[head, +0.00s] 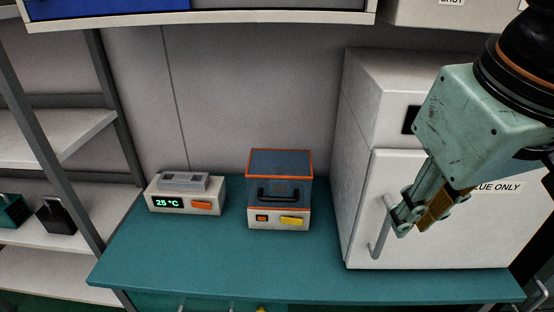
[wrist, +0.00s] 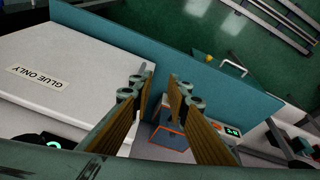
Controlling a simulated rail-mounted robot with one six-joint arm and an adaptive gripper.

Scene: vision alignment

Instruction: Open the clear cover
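The clear cover (head: 280,178) is a see-through box with orange edges and a black handle (head: 279,192). It sits shut on a beige device base (head: 266,222) on the teal bench. My gripper (head: 412,224) is up at the right in the head view, in front of the white cabinet and well apart from the cover. In the wrist view the two fingers of my gripper (wrist: 161,100) stand apart with nothing between them. In that view the orange-edged device (wrist: 172,138) shows beyond the fingers, partly hidden by them.
A white cabinet (head: 366,176) marked "GLUE ONLY" stands right of the device. A beige unit (head: 215,185) reading 25 °C stands to the left. Shelving (head: 52,136) is at far left, and a shelf (head: 220,17) overhangs above. The teal bench front (head: 230,262) is clear.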

